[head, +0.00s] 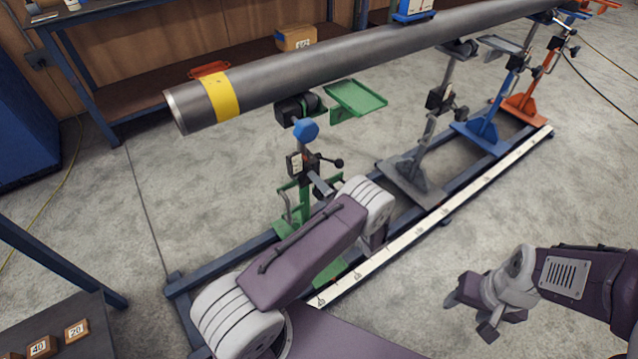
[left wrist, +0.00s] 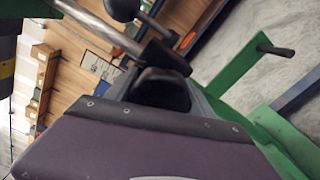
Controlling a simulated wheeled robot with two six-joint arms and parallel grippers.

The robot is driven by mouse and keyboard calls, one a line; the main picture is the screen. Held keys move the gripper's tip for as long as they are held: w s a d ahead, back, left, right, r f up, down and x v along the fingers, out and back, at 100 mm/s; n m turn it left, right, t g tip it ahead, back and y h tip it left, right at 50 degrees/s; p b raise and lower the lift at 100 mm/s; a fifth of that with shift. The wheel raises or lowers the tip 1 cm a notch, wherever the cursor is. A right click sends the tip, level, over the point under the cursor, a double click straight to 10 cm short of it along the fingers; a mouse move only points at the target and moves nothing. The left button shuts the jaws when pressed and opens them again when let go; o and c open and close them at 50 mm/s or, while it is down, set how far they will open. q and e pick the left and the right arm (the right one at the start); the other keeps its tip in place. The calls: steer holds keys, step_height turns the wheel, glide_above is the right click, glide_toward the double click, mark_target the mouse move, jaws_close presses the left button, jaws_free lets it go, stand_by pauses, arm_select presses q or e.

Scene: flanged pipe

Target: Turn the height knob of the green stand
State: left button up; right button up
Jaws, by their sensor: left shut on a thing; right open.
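The green stand (head: 305,205) stands upright under the near end of the long grey pipe (head: 330,68). A blue hexagonal part (head: 305,130) is near its top, and a lever with a black ball end (head: 338,163) sticks out below. My left gripper (head: 323,187) is at the stand's post, below the lever, partly hidden by my purple wrist. In the left wrist view it is shut around a black knob (left wrist: 162,92), which looks like the height knob; its contact is partly hidden. My right gripper (head: 471,316) is open and empty, low at the right.
Grey (head: 415,165), blue (head: 483,130) and orange (head: 530,100) stands line up behind along a rail with a white scale (head: 425,228). A green tray (head: 355,98) juts out beside the pipe. A workbench corner with numbered blocks (head: 76,331) is at lower left. Floor at right is clear.

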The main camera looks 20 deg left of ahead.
arm_select(q)
steer(key=shift+f+m, duration=0.15)
steer(key=shift+m, duration=4.35)
steer(key=o, duration=1.4)
steer(key=shift+c, duration=0.2)
steer(key=shift+d, duration=0.1)
steer(key=p+v, duration=0.1)
steer(key=v, duration=0.8)
steer(key=shift+p, duration=0.35)
